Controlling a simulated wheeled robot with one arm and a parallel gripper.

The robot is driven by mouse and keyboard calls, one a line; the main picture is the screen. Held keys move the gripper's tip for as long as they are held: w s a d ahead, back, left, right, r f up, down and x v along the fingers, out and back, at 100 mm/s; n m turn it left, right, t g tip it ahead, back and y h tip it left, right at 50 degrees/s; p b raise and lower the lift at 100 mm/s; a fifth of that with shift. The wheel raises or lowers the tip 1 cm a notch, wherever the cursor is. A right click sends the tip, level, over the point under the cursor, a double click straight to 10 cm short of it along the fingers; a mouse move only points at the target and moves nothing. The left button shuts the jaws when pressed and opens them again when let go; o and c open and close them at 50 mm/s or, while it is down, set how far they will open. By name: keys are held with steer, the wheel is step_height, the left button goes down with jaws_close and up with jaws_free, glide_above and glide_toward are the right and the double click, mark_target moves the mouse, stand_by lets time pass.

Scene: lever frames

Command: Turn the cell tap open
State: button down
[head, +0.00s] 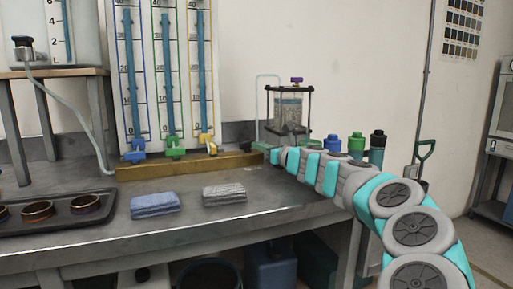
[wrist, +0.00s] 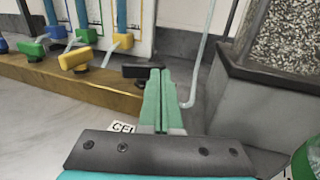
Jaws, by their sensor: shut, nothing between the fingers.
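A dark tap lever (wrist: 142,70) sits at the right end of the wooden rail, in the wrist view. It lies roughly crosswise. A partly covered label reading "CEL" (wrist: 122,127) is on the bench in front of it. My gripper (wrist: 160,75) is shut and empty, its green fingertips just right of the lever's visible part. I cannot tell whether they touch it. The clear cell (head: 291,108) stands behind my gripper.
Blue (head: 134,151), green (head: 175,148) and yellow (head: 208,144) taps line the wooden rail (head: 150,171) below the tube panel. Two folded cloths (head: 155,203) lie on the bench. Several capped bottles (head: 377,150) stand beyond my arm. A thin clear tube (wrist: 203,60) rises right of my fingers.

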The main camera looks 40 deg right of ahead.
steer(key=shift+w+d, duration=0.1)
steer(key=shift+w+d+f, duration=0.1)
steer(key=shift+w+d, duration=0.3)
steer(key=shift+d, duration=0.05)
steer(key=shift+w+d, duration=0.25)
steer(key=shift+w, duration=0.25)
steer(key=shift+w+d, duration=0.25)
steer(key=shift+w, duration=0.25)
stand_by(1.0)
